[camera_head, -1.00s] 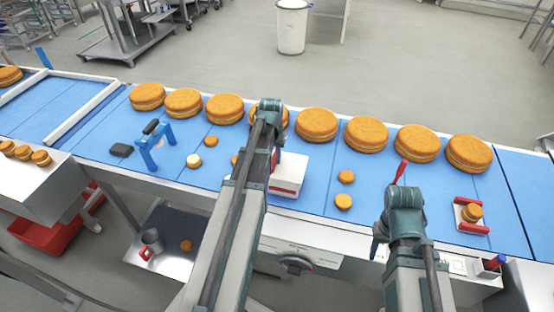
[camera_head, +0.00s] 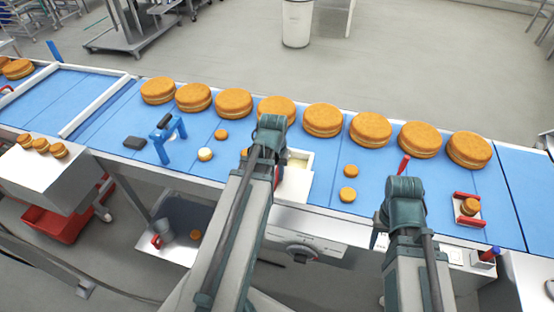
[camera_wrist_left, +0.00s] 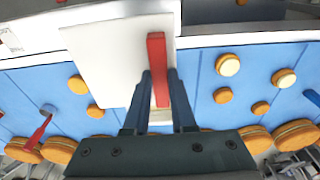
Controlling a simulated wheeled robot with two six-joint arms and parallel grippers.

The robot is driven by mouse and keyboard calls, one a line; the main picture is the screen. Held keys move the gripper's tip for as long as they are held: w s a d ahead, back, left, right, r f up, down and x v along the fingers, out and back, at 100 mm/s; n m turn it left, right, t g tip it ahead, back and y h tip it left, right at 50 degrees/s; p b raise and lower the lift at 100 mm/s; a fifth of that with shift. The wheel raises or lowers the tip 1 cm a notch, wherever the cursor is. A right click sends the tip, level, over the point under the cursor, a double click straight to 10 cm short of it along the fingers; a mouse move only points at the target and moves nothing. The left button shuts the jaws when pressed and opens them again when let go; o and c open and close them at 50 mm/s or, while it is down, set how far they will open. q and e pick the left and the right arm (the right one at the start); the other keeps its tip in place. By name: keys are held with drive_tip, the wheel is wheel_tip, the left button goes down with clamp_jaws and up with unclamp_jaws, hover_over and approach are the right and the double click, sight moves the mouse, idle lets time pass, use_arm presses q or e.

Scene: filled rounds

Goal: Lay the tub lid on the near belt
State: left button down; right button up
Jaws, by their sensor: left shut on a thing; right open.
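The tub lid (camera_wrist_left: 100,60) is a flat white plate with a red handle (camera_wrist_left: 157,60). In the left wrist view my left gripper (camera_wrist_left: 158,92) is shut on that handle. In the head view the arm hides most of the left gripper (camera_head: 275,170), and the white lid (camera_head: 294,187) shows beside it, with the cream inside of the tub (camera_head: 299,158) visible just behind. I cannot tell whether lid and tub touch. My right gripper (camera_head: 376,240) is open and empty at the near edge of the blue belt (camera_head: 400,185).
Several large round cakes (camera_head: 323,119) line the far side of the belt. Small rounds (camera_head: 348,194) lie right of the tub. A blue stand (camera_head: 167,138) and a dark block (camera_head: 134,143) are at left. A red-ended holder (camera_head: 467,209) with a small round is at right.

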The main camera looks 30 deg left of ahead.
use_arm(q)
drive_tip(key=shift+s+d+r, duration=0.1)
drive_tip(key=shift+s+d, duration=0.1)
drive_tip(key=shift+s, duration=0.25)
drive_tip(key=shift+s+d, duration=0.15)
drive_tip(key=shift+s, duration=0.3)
drive_tip(key=shift+r+p, duration=2.5)
drive_tip(key=shift+p, duration=0.05)
drive_tip(key=shift+f, duration=0.1)
